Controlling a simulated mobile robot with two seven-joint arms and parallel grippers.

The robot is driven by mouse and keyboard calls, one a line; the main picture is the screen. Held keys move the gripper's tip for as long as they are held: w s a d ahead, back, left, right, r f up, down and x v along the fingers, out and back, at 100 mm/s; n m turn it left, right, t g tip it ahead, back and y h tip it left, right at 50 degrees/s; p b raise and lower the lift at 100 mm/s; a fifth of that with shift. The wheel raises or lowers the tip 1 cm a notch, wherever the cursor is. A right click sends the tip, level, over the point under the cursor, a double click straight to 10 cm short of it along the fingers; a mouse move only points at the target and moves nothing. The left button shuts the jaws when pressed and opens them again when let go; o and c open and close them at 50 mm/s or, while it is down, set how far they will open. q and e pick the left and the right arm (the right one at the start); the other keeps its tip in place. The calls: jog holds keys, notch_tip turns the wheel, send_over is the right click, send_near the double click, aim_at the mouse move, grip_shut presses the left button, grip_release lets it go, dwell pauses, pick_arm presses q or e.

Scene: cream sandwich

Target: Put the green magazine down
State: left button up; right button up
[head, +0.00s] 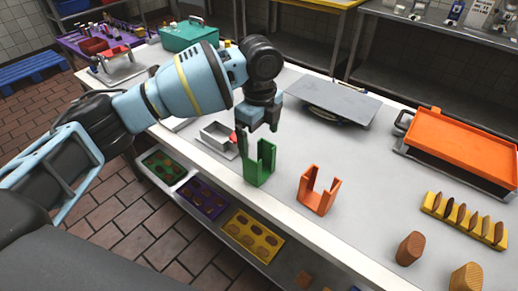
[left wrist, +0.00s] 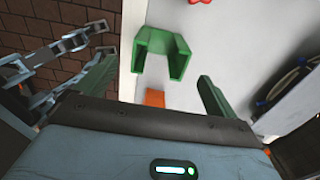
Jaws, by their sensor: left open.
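The green magazine (head: 260,172) stands upright on the grey table near its front edge, with its open top up. In the left wrist view the green magazine (left wrist: 163,43) shows as a U-shape just beyond my fingers. My left gripper (head: 259,129) is open and empty, just above and close to the green magazine. In the left wrist view its two fingers lie apart on either side. I cannot tell whether a finger touches the magazine. My right gripper is in neither view.
An orange magazine (head: 318,195) stands to the right. A small metal tray (head: 214,138) is behind the green magazine to the left. An orange tray (head: 465,145), a yellow rack (head: 463,222) and brown biscuits (head: 409,249) are farther right. Coloured trays, one yellow (head: 251,237), lie on the shelf below.

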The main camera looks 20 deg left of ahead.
pick_arm(q)
jog(key=shift+r, duration=2.15)
